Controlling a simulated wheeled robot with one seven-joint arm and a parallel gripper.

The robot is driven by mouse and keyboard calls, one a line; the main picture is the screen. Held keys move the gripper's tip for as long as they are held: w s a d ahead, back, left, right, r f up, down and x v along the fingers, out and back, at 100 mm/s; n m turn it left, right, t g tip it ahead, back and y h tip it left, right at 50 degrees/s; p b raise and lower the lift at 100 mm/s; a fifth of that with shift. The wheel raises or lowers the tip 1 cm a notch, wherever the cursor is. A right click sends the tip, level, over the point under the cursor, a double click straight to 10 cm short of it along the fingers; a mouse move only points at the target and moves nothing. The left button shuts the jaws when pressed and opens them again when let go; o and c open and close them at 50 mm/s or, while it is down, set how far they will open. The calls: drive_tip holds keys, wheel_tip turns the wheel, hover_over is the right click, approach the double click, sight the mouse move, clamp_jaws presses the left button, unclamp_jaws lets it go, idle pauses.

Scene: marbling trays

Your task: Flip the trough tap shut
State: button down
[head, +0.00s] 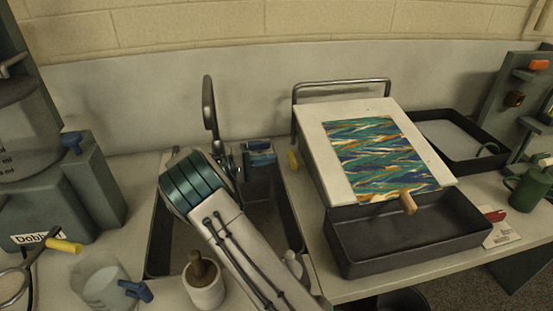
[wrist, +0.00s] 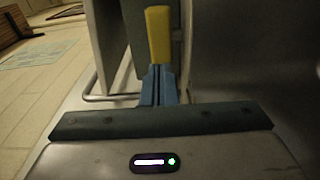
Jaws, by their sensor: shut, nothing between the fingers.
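A yellow lever (head: 293,160), which I take to be the trough tap, shows at the left side of the tilted white board in the head view. In the wrist view the yellow piece (wrist: 158,35) stands upright just beyond my fingertips. My gripper (head: 272,158) reaches right toward it over the dark basin, its blue fingers shut with nothing between them. In the wrist view the fingers (wrist: 160,72) overlap the lever's lower end; I cannot tell whether they touch it. The tap's body is hidden.
The white board (head: 312,140) carries a marbled sheet (head: 375,155) above a black trough (head: 410,255). A metal rail (head: 340,83) stands behind it. A tall grey loop (head: 208,100) rises behind my arm.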

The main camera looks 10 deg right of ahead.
drive_tip(key=a, duration=0.4)
drive_tip(key=shift+s+a, duration=0.15)
drive_tip(key=shift+a, duration=0.05)
drive_tip(key=shift+r, duration=0.1)
